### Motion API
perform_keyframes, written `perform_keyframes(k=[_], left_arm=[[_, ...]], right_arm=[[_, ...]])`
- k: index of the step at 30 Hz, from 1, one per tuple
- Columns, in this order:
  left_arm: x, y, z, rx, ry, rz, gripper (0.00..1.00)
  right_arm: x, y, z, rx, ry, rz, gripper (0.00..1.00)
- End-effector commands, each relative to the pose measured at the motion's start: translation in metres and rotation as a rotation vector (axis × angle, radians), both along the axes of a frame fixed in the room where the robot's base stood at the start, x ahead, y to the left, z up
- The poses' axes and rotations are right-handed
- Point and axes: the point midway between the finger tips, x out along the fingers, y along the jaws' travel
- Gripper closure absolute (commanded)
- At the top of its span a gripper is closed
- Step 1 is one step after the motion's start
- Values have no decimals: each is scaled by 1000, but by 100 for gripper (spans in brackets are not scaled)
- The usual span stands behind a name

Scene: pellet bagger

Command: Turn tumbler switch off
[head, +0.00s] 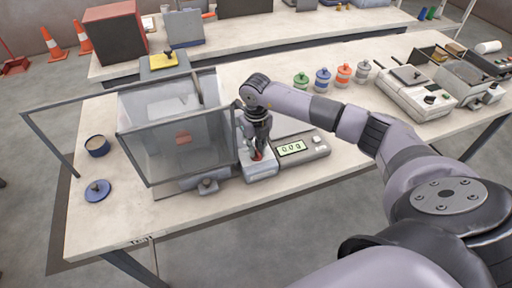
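My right arm reaches in from the right, and its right gripper (257,150) points down over a small pale grey box (262,173) on the table. A small red part, which looks like the tumbler switch (257,155), shows at the fingertips on top of the box. The fingers cover most of it, so I cannot tell its position, whether they touch it, or whether they are open or shut. My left gripper is not in view.
A clear-walled enclosure (165,150) stands just left of the box. A scale (302,149) reading 0.0 g sits to the right. A small tub (97,146) and blue lid (96,190) lie at left. Several jars (323,79) stand behind. The front right tabletop is clear.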

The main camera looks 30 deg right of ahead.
Motion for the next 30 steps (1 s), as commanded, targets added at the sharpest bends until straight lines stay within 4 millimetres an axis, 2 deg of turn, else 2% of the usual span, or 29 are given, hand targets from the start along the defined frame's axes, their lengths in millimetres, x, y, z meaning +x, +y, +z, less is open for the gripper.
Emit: perform_keyframes(k=[5, 16, 24, 30], left_arm=[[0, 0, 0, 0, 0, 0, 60], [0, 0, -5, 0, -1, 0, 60], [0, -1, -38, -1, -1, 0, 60], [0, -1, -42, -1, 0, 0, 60]], right_arm=[[0, 0, 0, 0, 0, 0, 100], [0, 0, -1, -1, -1, 20, 100], [1, 0, -4, -2, -3, 283, 100], [0, 1, 0, -1, -1, 370, 100]])
